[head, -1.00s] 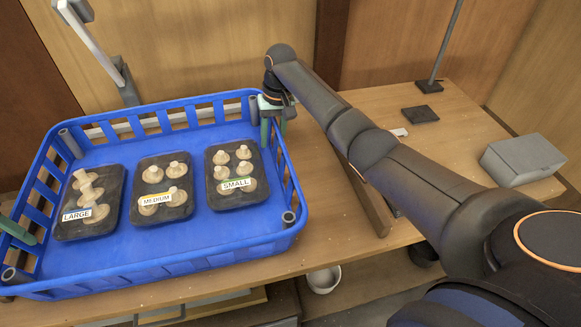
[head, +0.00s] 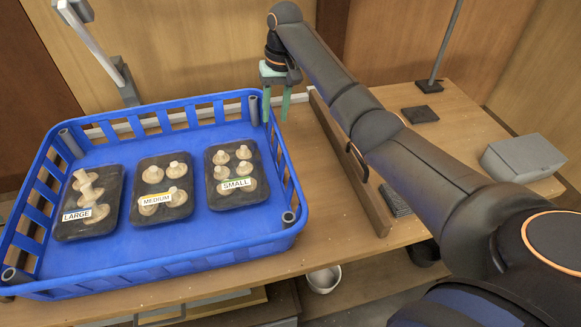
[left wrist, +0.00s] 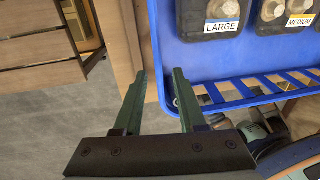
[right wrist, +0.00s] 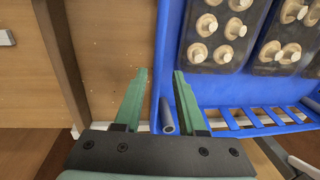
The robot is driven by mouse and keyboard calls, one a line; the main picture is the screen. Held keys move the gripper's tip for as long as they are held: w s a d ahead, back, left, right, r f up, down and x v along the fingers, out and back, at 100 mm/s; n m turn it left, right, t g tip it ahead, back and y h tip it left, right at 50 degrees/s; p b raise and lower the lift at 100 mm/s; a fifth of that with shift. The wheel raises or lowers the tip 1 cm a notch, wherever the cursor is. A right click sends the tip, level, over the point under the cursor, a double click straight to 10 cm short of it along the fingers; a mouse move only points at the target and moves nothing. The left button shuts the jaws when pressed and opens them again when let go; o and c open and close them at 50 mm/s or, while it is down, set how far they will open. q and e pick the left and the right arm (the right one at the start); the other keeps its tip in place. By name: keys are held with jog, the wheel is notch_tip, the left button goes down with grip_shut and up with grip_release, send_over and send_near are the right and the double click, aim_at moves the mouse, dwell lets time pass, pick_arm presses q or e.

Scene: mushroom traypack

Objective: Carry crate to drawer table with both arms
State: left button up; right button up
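The blue crate (head: 170,266) sits on the wooden table (head: 345,235), holding three dark trays of mushrooms labelled LARGE (head: 75,228), MEDIUM (head: 150,215) and SMALL (head: 226,200). My right gripper (head: 276,118) is open at the crate's back right corner. In the right wrist view, its spread fingers (right wrist: 160,72) lie either side of the crate's edge; I see no grip on it. My left gripper is outside the head view. In the left wrist view it is open (left wrist: 164,72), beside the crate wall, its right finger overlapping the crate's edge in the picture.
A wooden bar (head: 350,170) lies right of the crate. A grey box (head: 522,158), a dark stand base (head: 420,114) and a post are farther right. A grey metal arm (head: 98,50) stands behind the crate. A wooden unit with drawer-like fronts (left wrist: 40,50) shows in the left wrist view.

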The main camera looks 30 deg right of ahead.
jog(key=r, duration=0.3)
jog(key=shift+d+r, duration=0.25)
jog(key=shift+r, duration=0.1)
